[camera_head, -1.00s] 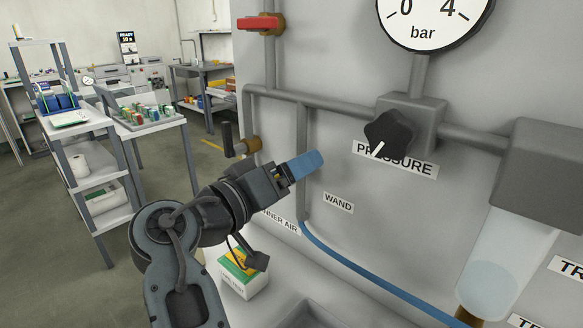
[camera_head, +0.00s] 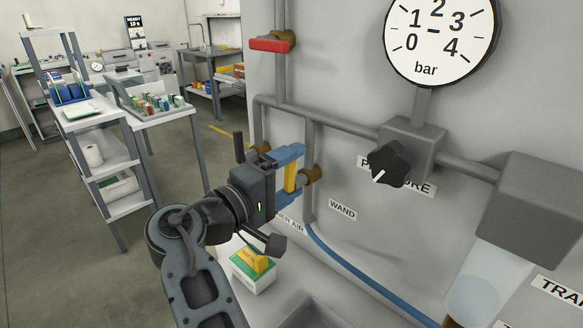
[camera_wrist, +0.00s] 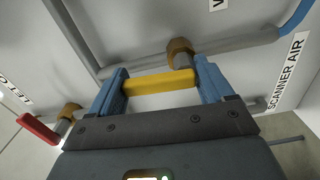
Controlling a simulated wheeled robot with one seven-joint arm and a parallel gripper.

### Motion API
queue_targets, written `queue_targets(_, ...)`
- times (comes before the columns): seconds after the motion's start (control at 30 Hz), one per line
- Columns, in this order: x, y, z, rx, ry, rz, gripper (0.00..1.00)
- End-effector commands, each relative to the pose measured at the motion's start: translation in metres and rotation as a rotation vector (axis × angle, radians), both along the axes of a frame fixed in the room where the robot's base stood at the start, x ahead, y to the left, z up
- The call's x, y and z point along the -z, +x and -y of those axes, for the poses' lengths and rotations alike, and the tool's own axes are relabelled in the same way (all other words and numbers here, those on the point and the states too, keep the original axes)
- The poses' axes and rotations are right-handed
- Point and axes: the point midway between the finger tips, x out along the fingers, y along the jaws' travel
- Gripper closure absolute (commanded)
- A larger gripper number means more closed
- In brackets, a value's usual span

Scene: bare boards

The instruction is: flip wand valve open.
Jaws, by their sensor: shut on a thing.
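The wand valve has a brass body (camera_head: 312,175) on a grey vertical pipe above the WAND label (camera_head: 342,210). Its yellow lever (camera_head: 290,178) stands upright in the head view. My gripper (camera_head: 292,176) has one blue finger above the lever and one below. In the wrist view the yellow lever (camera_wrist: 160,83) spans between the two blue fingertips of my gripper (camera_wrist: 160,87), and they are shut on its ends. The brass body (camera_wrist: 180,48) shows just beyond it. Part of the valve is hidden by my gripper in the head view.
A red-handled valve (camera_head: 271,44) is above, and a black handle (camera_head: 239,146) is close left of my gripper. The pressure knob (camera_head: 388,165) and gauge (camera_head: 440,40) are to the right. A small box (camera_head: 253,272) sits below.

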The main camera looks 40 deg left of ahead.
Motion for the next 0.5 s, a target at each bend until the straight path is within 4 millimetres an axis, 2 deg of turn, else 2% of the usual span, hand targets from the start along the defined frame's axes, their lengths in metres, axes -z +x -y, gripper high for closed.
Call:
queue_targets(0.03,-0.0052,0.0015,0.0001,0.002,-0.015,0.004,0.50)
queue_targets(0.5,-0.0047,0.0014,-0.0028,-0.001,-0.079,0.000,0.50)
